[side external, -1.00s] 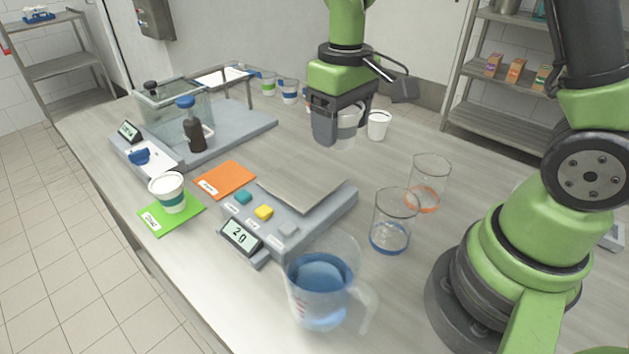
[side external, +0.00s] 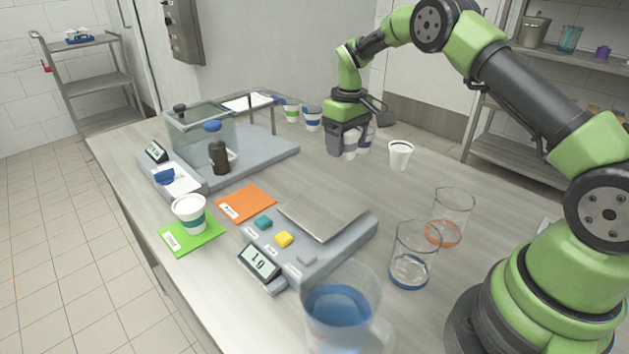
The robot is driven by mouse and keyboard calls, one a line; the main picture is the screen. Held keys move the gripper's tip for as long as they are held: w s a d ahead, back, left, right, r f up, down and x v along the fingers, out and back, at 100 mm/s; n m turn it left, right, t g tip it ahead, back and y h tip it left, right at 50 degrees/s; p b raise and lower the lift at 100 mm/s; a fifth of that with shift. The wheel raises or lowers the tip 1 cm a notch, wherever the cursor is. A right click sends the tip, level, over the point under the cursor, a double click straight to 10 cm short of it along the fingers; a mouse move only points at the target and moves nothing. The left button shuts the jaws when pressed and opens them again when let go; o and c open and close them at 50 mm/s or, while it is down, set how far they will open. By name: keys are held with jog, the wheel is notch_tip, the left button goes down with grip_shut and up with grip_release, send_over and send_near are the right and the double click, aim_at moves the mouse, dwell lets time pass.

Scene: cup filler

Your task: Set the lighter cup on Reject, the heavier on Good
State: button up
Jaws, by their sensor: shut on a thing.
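A white cup with a teal band (side external: 189,213) stands upright on the green mat (side external: 206,238), whose label looks like Good. The orange mat (side external: 258,197) behind it is bare, and its label is too small to read. My gripper (side external: 349,146) is at the back of the table, shut on a white cup (side external: 349,153) that is partly hidden by the fingers. I cannot tell whether this cup touches the table. The scale (side external: 357,245) has a bare metal plate (side external: 322,214), and its display (side external: 262,261) seems to read 1.0.
Another white cup (side external: 400,155) stands right of my gripper, with banded cups (side external: 312,118) at the back left. Two glass beakers (side external: 409,268) and a jug of blue liquid (side external: 337,318) stand near the front right. A glass-chambered balance (side external: 204,136) and dark bottle (side external: 219,156) stand left.

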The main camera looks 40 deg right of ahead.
aim_at(343, 192)
notch_tip(343, 192, down, 10)
jog(key=shift+r, duration=0.25)
jog(key=shift+f, duration=0.1)
jog(key=o, duration=0.7)
